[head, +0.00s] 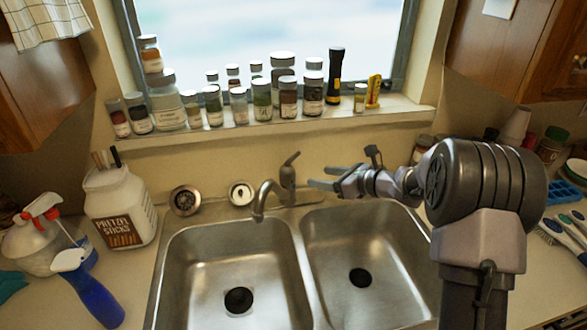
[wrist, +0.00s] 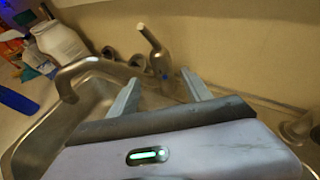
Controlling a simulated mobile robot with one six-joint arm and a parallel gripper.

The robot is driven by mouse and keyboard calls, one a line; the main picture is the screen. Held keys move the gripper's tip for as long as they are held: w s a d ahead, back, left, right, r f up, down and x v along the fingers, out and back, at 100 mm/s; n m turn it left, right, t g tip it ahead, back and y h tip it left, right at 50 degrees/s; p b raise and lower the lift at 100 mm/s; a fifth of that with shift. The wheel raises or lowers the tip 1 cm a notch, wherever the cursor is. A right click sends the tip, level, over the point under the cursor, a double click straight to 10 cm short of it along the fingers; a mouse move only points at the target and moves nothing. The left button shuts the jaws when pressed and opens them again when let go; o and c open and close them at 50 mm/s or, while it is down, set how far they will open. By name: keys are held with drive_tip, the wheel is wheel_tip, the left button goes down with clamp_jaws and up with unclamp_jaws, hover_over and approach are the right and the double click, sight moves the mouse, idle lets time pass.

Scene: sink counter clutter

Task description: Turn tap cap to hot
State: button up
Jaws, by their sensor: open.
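The metal tap (head: 270,198) stands behind the double sink, its spout curving to the left over the left basin. Its cap with a short lever (head: 290,160) sits on top of the tap body and tilts up. In the wrist view the cap's lever (wrist: 149,36) points up and left, above the tap body (wrist: 162,62). My gripper (head: 322,178) is to the right of the tap, open and empty, apart from the cap. In the wrist view my gripper's two fingers (wrist: 158,88) point toward the tap body, below the lever, with a gap between them.
The double sink (head: 308,262) lies in front. Several jars (head: 262,98) line the window sill behind. Brushes (head: 568,228) lie on the right counter. Space above the basins is clear.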

sight(291, 174)
drive_tip(key=b+x, duration=0.1)
drive_tip(key=x, duration=1.4)
drive_tip(key=shift+w+a+f+b, duration=0.2)
drive_tip(key=shift+f+b, duration=0.05)
drive_tip(key=shift+b, duration=0.1)
drive_tip(key=shift+c, duration=0.5)
drive_tip(key=c, duration=1)
drive_tip(key=f+m+t+h+b, duration=0.1)
drive_tip(key=b, duration=0.3)
drive_tip(key=shift+b, duration=0.35)
drive_tip(key=shift+r+m+t+h+b, duration=0.1)
drive_tip(key=shift+m+t+h+b, duration=0.3)
drive_tip(key=shift+b, duration=0.45)
drive_tip(key=shift+r+m+h+b, duration=0.35)
drive_tip(key=shift+m+h+b, duration=0.2)
drive_tip(key=shift+b, duration=0.3)
